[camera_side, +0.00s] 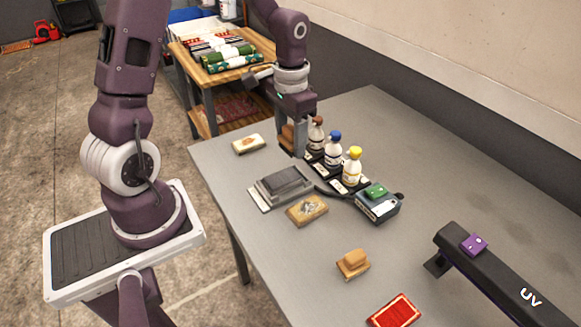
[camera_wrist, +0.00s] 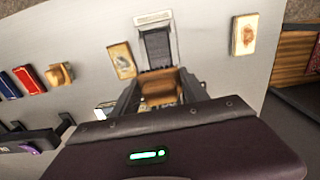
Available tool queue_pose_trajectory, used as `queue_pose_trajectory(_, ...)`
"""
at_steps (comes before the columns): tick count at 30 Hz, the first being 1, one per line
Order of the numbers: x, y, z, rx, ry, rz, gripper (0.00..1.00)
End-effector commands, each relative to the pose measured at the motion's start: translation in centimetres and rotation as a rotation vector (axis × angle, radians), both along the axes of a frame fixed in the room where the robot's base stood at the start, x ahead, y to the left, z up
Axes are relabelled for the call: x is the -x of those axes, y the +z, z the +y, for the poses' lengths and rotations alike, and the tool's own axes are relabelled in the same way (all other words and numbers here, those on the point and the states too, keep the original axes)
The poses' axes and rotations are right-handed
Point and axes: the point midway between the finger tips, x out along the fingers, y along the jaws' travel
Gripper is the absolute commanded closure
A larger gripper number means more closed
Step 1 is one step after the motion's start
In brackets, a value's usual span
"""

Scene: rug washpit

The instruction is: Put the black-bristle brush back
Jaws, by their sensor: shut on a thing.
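My gripper (camera_side: 296,148) is shut on a brown wooden block-shaped brush (camera_wrist: 160,86), which shows between the two fingers in the wrist view. In the side view the brush (camera_side: 287,134) is partly hidden by a finger. It is beside the brown-capped bottle, at the far end of the bottle row. I cannot see its bristles, so their colour is not clear, nor can I tell whether it touches the table. A second, tan wooden brush (camera_side: 352,264) lies on the near part of the table; it also shows in the wrist view (camera_wrist: 60,75).
Three capped bottles (camera_side: 333,150) stand on a black labelled rack close to my gripper. A grey pad (camera_side: 283,184), two cream blocks (camera_side: 307,210) (camera_side: 247,143), a small device (camera_side: 377,206), a red packet (camera_side: 395,310) and a UV lamp (camera_side: 500,275) are around.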

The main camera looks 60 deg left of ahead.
Motion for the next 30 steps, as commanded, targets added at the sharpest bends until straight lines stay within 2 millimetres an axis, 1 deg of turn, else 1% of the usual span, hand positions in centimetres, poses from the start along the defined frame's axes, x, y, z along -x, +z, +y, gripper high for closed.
queue_pose_trajectory(2,-0.2,-0.1,-1.2,0.001,-0.008,0.0,0.99)
queue_pose_trajectory(4,-0.5,-0.4,-3.3,0.002,-0.017,0.001,0.99)
queue_pose_trajectory(5,-0.5,-0.5,-4.4,0.002,-0.021,0.002,0.99)
queue_pose_trajectory(6,-0.6,-0.7,-6.1,0.002,-0.026,0.001,0.99)
queue_pose_trajectory(8,-0.6,-1.0,-8.7,0.003,-0.031,0.0,0.99)
queue_pose_trajectory(9,-0.4,-1.2,-10.4,0.003,-0.033,0.001,0.99)
queue_pose_trajectory(12,0.3,-1.7,-14.3,0.002,-0.038,0.0,0.99)
queue_pose_trajectory(15,1.0,-2.0,-16.8,0.001,-0.038,-0.002,0.99)
queue_pose_trajectory(17,1.3,-2.5,-17.6,0.0,-0.037,-0.001,0.99)
queue_pose_trajectory(19,1.6,-3.9,-18.0,-0.001,-0.035,0.003,0.99)
queue_pose_trajectory(21,1.6,-5.7,-18.0,-0.001,-0.035,0.005,0.99)
queue_pose_trajectory(26,1.5,-8.5,-18.0,0.0,-0.034,0.001,0.99)
queue_pose_trajectory(30,1.5,-11.3,-18.0,0.0,-0.035,0.002,0.99)
